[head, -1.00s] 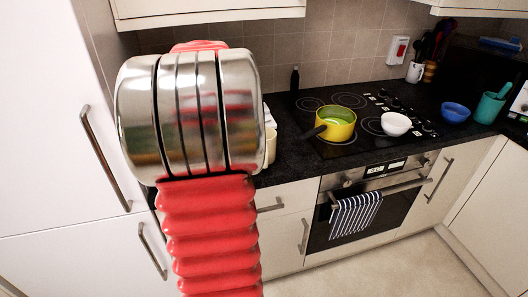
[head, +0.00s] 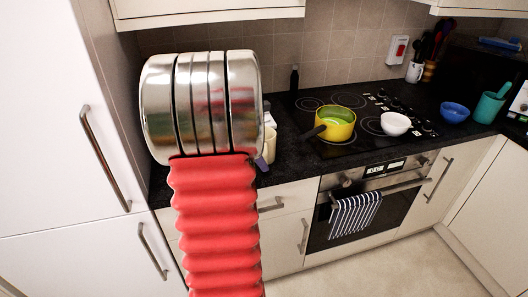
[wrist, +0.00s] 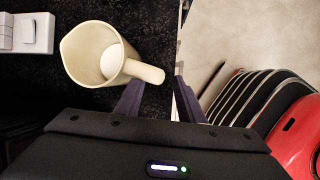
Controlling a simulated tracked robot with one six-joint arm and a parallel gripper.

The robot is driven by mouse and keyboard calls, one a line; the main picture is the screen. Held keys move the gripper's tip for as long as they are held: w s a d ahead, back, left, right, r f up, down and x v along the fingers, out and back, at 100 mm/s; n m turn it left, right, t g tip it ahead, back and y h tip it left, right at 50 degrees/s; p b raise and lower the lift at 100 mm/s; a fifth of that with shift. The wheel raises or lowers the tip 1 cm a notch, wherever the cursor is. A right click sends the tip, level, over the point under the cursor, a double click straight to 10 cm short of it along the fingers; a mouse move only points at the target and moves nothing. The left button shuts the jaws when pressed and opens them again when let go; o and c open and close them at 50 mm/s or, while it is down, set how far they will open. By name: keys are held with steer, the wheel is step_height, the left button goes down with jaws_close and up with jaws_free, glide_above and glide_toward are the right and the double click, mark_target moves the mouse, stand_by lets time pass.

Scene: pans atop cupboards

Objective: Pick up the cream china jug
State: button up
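The cream china jug (wrist: 88,42) stands on the dark worktop in the wrist view. Its mouth faces the camera, and a pale rounded shape shows inside. Its handle (wrist: 147,72) points right, towards my gripper (wrist: 157,88). The two purple fingers are apart, with the handle's end close to their tips. I cannot tell whether a finger touches it. In the head view the jug (head: 270,143) is mostly hidden behind my arm, and one fingertip of my gripper (head: 262,163) shows just below it.
White switches (wrist: 30,32) are at the wrist view's upper left. A yellow pan (head: 336,123) and a white bowl (head: 395,124) stand on the hob. A blue bowl (head: 454,112) and teal pot (head: 489,107) are further right.

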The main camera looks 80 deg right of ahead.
steer(key=shift+x, duration=1.95)
steer(key=shift+c, duration=0.4)
jaws_close()
steer(key=shift+r, duration=0.1)
